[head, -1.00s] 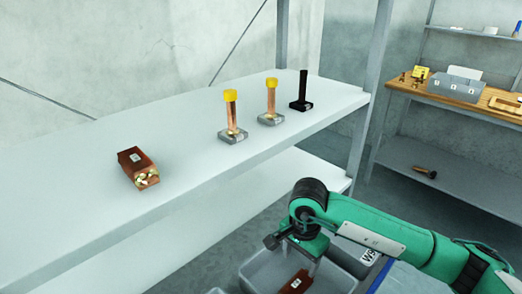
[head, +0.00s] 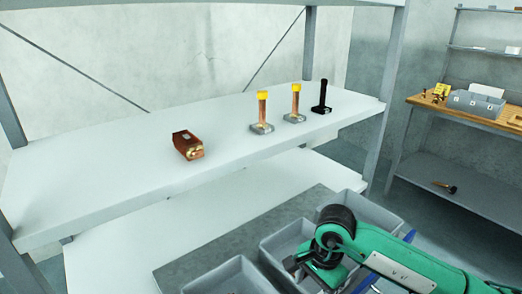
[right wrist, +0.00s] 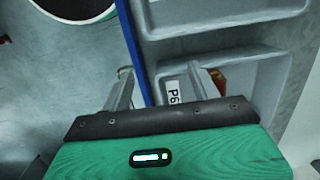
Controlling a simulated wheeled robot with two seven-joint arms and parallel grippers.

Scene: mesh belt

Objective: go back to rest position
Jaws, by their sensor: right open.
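My right arm is green and comes in from the lower right of the head view. Its gripper (head: 303,266) hangs over the grey bins. In the right wrist view the two fingers (right wrist: 160,86) are spread apart with nothing held between them. A small brown-orange item (right wrist: 218,79) shows partly behind the right finger, inside a grey bin (right wrist: 262,78) with a white label. My left gripper is not in view.
A white shelf (head: 110,190) holds a brown box (head: 187,145), two yellow-topped copper pieces (head: 262,112) (head: 296,104) and a black piece (head: 321,97). Several grey bins (head: 232,277) stand below. A wooden workbench (head: 465,112) is at the right.

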